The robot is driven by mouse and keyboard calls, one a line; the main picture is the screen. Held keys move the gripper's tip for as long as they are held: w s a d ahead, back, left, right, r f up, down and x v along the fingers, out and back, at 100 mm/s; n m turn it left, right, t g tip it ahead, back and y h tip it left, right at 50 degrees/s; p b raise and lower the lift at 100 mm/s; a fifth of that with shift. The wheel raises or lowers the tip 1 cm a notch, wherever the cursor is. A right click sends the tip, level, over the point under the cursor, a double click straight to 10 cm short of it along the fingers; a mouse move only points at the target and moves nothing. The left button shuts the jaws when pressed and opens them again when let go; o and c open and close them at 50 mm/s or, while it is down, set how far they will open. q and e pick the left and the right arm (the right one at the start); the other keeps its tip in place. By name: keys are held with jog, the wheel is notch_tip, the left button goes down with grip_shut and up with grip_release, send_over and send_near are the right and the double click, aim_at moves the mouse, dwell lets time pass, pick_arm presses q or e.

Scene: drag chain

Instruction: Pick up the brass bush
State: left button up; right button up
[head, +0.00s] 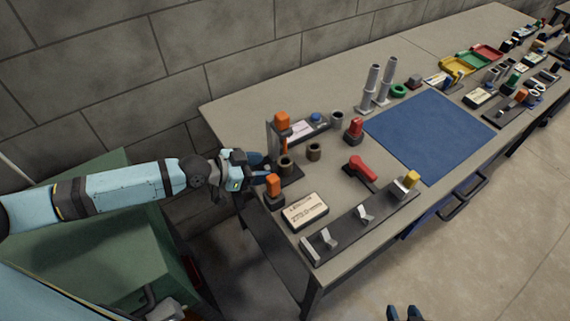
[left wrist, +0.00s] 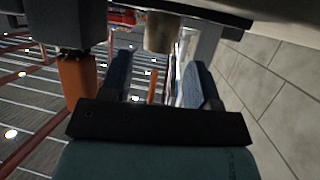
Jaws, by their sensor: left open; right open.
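Two short brown, brass-like bushes stand near the left end of the workbench. One bush (head: 285,165) is on a dark plate, and the other bush (head: 314,152) is just to its right. My left gripper (head: 264,166) is open at the bench's left edge, beside the bush on the plate. In the left wrist view a tan cylinder (left wrist: 160,32) shows beyond the open, empty fingers (left wrist: 158,65); I cannot tell which bush it is.
An orange-topped post (head: 273,186) stands close to the left gripper; an orange post (left wrist: 77,80) also shows in the left wrist view. Another orange-topped fixture (head: 282,121) is behind. A labelled block (head: 304,211) and red-handled clamp (head: 361,169) are nearby. The blue mat (head: 430,135) is clear.

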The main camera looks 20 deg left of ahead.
aim_at(280, 162)
pick_arm(q)
jog(key=shift+p+x, duration=0.6)
jog(key=shift+x, duration=2.55)
jog(key=shift+w+r, duration=0.15)
jog(key=shift+c, duration=0.2)
jog(key=c, duration=0.8)
jog(key=shift+r, duration=0.2)
jog(key=shift+c, duration=0.2)
